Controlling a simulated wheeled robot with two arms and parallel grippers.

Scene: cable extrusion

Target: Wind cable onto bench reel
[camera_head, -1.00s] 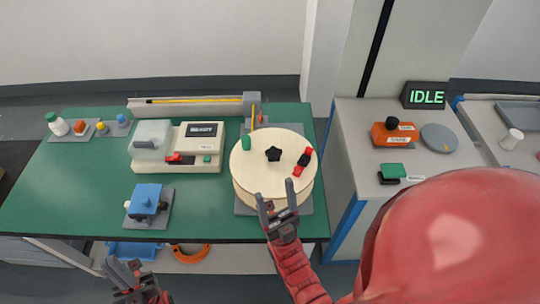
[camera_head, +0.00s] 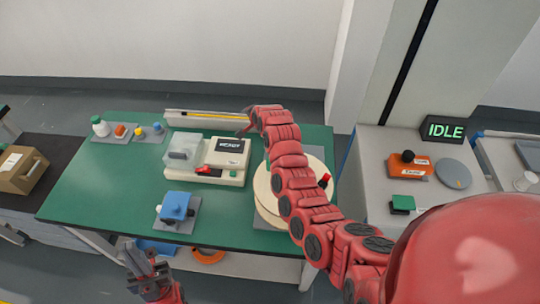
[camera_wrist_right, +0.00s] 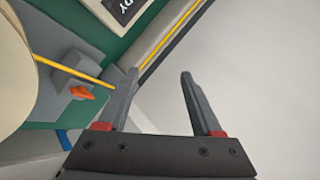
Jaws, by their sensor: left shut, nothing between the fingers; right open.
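The yellow cable (camera_wrist_right: 75,72) runs from the reel side across a grey guide block with an orange lever (camera_wrist_right: 82,92), towards the long trough (camera_head: 205,117). My right gripper (camera_wrist_right: 158,75) is open and empty, with one finger close to the cable; I cannot tell whether they touch. My left gripper (camera_head: 143,262) is shut and empty, in front of the bench's near edge.
A beige device (camera_head: 222,162) with a display and clear cover stands left of the reel. A blue device (camera_head: 175,207) sits nearer the front. The right cabinet carries an IDLE sign (camera_head: 445,129) and an orange box (camera_head: 410,166).

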